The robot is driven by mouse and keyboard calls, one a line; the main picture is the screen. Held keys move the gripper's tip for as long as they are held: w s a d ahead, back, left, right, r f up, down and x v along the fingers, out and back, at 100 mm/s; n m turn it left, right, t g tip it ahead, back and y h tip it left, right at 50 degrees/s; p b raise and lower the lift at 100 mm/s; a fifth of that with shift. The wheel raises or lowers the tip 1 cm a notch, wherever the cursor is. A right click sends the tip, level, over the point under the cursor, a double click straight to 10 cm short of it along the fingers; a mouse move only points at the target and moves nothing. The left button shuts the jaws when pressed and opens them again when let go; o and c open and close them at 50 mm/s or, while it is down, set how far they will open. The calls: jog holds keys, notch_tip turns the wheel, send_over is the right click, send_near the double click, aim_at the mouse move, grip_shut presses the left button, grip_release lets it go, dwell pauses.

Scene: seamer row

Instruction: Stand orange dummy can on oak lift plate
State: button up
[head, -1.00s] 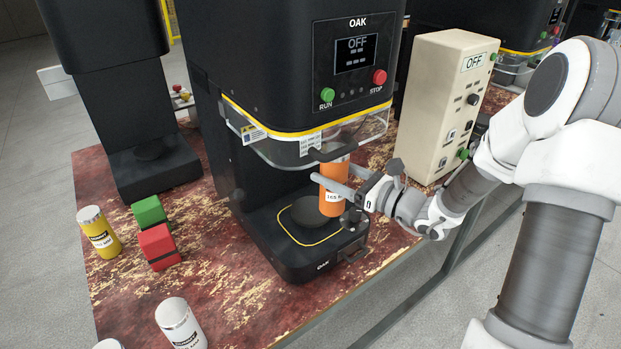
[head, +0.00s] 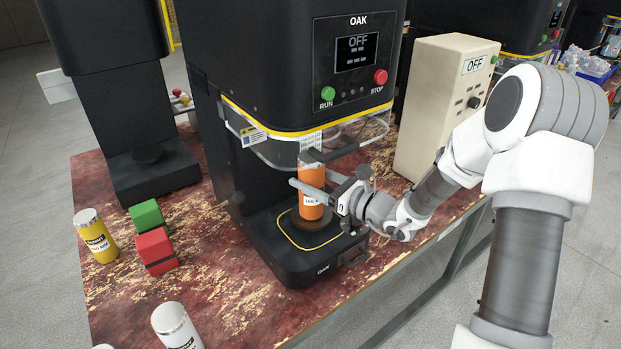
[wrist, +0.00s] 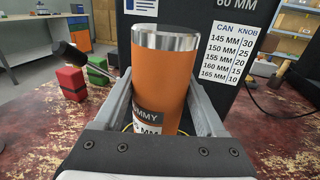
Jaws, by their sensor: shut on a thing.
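The orange dummy can (head: 312,190) has a silver top and a label low on its side. It is upright between the fingers of my gripper (head: 322,196), which is shut on it. The can also fills the middle of the wrist view (wrist: 162,80), with a finger on each side. I cannot tell whether the base touches the plate. The can's top is close to the clear guard (head: 350,140).
A yellow can (head: 98,238), a green block (head: 147,214), a red block (head: 155,248) and a white can (head: 176,326) stand on the worn red bench left of the machine. A beige control box (head: 440,105) reading OFF stands behind my arm.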

jog(key=o, duration=1.5)
jog(key=shift+f, duration=0.1)
jog(key=shift+o, duration=0.2)
jog(key=p+v, duration=0.1)
jog(key=v, duration=1.1)
jog(key=shift+r, duration=0.2)
